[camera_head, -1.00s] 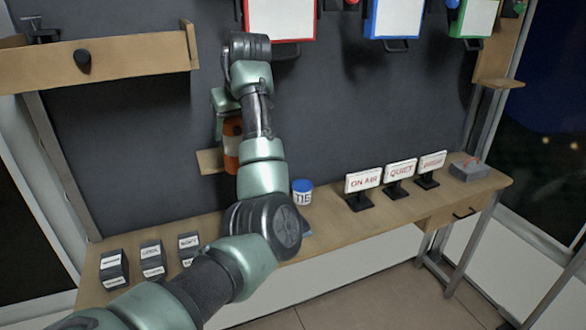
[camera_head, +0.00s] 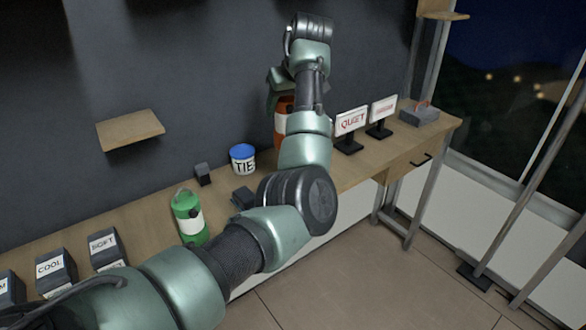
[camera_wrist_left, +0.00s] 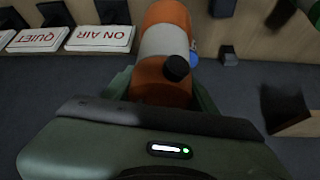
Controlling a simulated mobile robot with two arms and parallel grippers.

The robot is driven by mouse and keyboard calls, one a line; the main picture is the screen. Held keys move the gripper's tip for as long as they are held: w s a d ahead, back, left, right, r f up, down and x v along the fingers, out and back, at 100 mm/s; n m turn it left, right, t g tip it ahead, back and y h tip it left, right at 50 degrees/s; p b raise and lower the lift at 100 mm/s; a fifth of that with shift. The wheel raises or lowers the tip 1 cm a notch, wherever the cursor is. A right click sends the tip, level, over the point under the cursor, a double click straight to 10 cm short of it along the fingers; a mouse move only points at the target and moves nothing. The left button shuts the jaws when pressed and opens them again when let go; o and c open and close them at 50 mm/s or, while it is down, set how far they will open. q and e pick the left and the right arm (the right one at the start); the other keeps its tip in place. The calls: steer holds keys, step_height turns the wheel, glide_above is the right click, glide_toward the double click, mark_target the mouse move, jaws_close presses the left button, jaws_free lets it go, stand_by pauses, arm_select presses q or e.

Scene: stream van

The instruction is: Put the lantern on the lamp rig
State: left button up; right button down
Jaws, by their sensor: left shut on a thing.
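An orange lantern with a white band (camera_head: 282,120) is held by my left gripper (camera_head: 281,92) in front of the dark wall, right of a small wooden wall shelf. My arm hides much of it in the head view. In the left wrist view the lantern (camera_wrist_left: 165,45) shows orange ends, a white middle and a black knob, between the shut fingers. A green lantern with a white band (camera_head: 188,217) stands on the bench. I cannot make out the lamp rig for sure. My right gripper is not in view.
The small wall shelf (camera_head: 130,130) is empty. A metal post (camera_head: 520,195) stands at right.

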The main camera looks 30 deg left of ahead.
arm_select(q)
step_height(320, 180, down, 17)
steer(key=p, duration=0.4)
steer(key=shift+f, duration=0.15)
steer(key=shift+s+f, duration=0.1)
steer(key=o, duration=1.6)
steer(key=shift+o, duration=0.2)
steer(key=b+v, duration=0.2)
steer(key=v, duration=1)
steer(key=shift+b, duration=0.4)
